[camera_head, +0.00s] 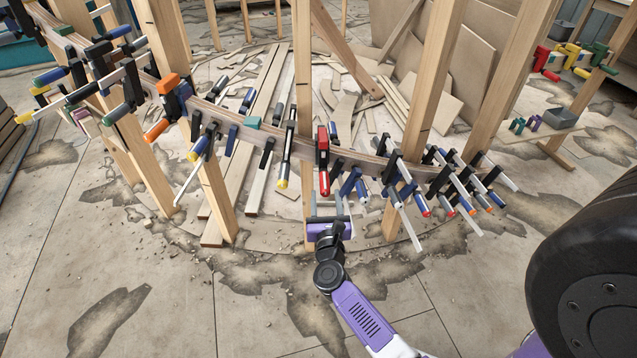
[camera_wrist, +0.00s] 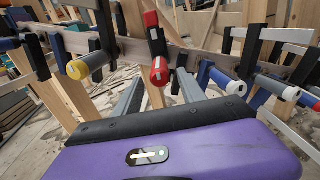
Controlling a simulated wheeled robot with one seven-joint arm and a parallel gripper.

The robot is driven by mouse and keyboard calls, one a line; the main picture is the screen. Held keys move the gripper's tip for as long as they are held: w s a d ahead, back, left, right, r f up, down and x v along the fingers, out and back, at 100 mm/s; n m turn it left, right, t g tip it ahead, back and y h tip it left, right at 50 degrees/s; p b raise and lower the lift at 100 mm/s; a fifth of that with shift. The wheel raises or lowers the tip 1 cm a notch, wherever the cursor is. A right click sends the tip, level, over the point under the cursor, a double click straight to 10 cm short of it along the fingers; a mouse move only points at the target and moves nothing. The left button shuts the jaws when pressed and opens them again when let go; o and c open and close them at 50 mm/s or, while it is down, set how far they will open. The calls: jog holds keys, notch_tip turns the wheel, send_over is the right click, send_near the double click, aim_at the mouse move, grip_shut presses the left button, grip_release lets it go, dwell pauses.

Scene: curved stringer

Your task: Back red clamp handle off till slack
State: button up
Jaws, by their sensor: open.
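The red clamp (camera_head: 322,148) hangs on the curved wooden stringer (camera_head: 350,157) near the middle of the head view. Its red handle (camera_head: 324,183) points down and toward me. In the wrist view the round red handle end (camera_wrist: 160,72) lies just beyond and above my fingers, near the middle. My gripper (camera_head: 325,203) is open and empty, its grey fingers apart; it also shows in the wrist view (camera_wrist: 158,95). The fingers are below the red handle, and I see no contact with it.
A yellow-ended clamp (camera_wrist: 85,66) sits left of the red handle, and a blue-handled clamp (camera_wrist: 225,80) sits right of it. More clamps (camera_head: 460,180) crowd the stringer at right. Wooden posts (camera_head: 218,190) stand along it. The floor in front (camera_head: 150,270) is mostly clear.

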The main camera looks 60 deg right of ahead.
aim_at(324, 179)
jog(key=x, duration=0.8)
grip_shut()
